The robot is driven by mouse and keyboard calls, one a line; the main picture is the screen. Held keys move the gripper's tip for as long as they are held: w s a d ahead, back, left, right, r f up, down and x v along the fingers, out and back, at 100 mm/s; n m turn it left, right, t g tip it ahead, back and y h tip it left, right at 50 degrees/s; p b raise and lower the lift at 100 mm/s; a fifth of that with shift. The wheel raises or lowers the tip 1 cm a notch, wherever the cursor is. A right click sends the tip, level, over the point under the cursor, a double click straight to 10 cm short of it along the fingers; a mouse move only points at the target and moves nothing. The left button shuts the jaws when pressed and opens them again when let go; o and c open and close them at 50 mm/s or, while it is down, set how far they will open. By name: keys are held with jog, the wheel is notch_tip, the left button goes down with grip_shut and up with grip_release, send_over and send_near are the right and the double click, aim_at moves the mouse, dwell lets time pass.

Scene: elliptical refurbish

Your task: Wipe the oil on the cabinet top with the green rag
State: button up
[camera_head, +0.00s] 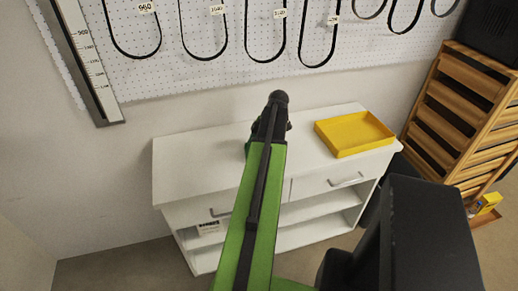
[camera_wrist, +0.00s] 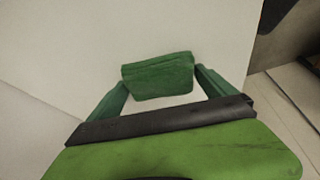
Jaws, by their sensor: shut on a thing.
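The white cabinet (camera_head: 195,165) stands against the wall, and its top shows in the head view. My green and black arm reaches over the middle of this top and hides part of it. In the wrist view my gripper (camera_wrist: 160,88) has its two green fingers shut on the folded green rag (camera_wrist: 158,73), which sits between the fingertips. A plain pale surface lies behind the rag; whether they touch cannot be told. The rag cannot be made out in the head view. No oil can be seen on the visible parts of the cabinet top.
A yellow tray (camera_head: 352,134) lies on the right of the cabinet top. A pegboard (camera_head: 175,72) with hanging black belts is on the wall behind. A wooden slatted crate stack (camera_head: 465,105) stands at the right. The left of the top is clear.

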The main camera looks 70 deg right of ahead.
aim_at(214, 163)
jog(key=shift+w+a+f, duration=0.1)
jog(key=shift+w+a, duration=1)
jog(key=shift+w, duration=0.4)
jog(key=shift+w+a+r, duration=0.1)
jog(key=shift+w+a, duration=1.05)
jog(key=shift+w, duration=0.35)
jog(key=shift+w+a+f, duration=0.1)
jog(key=shift+w+a, duration=1)
jog(key=shift+w, duration=0.5)
jog(key=shift+w+a, duration=0.1)
jog(key=shift+w+a, duration=0.45)
jog(key=shift+w, duration=0.25)
jog(key=shift+w+a, duration=0.45)
jog(key=shift+w, duration=0.25)
notch_tip(214, 163, up, 6)
jog(key=p, duration=0.6)
